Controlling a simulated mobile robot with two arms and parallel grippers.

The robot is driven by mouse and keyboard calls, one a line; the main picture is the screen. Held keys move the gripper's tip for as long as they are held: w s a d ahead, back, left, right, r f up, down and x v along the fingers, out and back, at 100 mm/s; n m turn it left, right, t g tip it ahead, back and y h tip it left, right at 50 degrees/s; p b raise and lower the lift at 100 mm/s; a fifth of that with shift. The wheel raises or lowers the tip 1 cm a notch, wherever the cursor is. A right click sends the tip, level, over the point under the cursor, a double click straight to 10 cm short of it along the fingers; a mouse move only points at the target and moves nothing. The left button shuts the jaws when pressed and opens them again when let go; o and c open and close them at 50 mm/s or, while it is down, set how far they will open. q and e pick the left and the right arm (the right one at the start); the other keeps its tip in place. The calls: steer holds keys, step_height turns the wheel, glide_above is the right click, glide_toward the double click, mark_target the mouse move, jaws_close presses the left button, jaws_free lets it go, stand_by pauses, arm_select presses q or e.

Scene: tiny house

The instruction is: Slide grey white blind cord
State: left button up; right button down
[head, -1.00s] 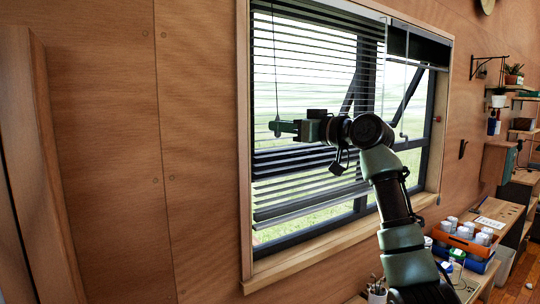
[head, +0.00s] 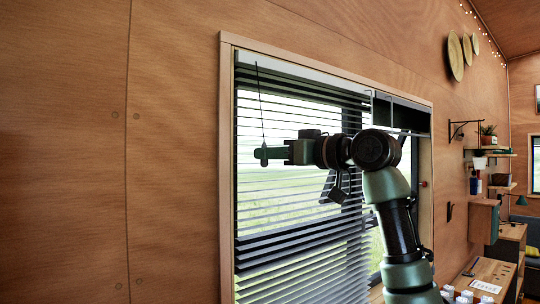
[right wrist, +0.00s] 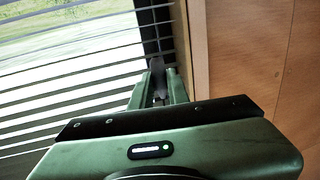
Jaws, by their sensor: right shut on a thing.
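The blind (head: 300,112) has dark slats and hangs across the window. Its thin cord (head: 260,100) hangs at the left side of the blind, slanting slightly from the top rail to my right gripper. My right gripper (head: 263,153) is at the cord's lower end, in front of the slats. In the right wrist view, a dark grey cord end (right wrist: 157,66) sits between the green fingers (right wrist: 158,90), and the gripper is shut on it. The fingers hide part of it. My left gripper is not in view.
The wooden window frame (head: 227,150) and plank wall (head: 65,150) are close on the left. Shelves with a plant (head: 488,130) and a worktop (head: 485,272) stand on the right. A wall bracket (head: 458,127) projects beside the window.

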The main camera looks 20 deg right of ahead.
steer(key=shift+s+d+r, duration=0.1)
steer(key=shift+r, duration=0.25)
steer(key=c, duration=1.6)
jaws_free()
steer(key=shift+c, duration=0.2)
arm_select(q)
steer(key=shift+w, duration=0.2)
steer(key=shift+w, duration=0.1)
arm_select(e)
steer(key=shift+f, duration=0.1)
arm_select(q)
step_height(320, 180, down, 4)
steer(key=b, duration=0.4)
arm_select(e)
steer(key=v, duration=0.7)
steer(key=shift+s, duration=0.2)
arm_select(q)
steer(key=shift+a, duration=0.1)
arm_select(e)
steer(key=shift+d, duration=0.1)
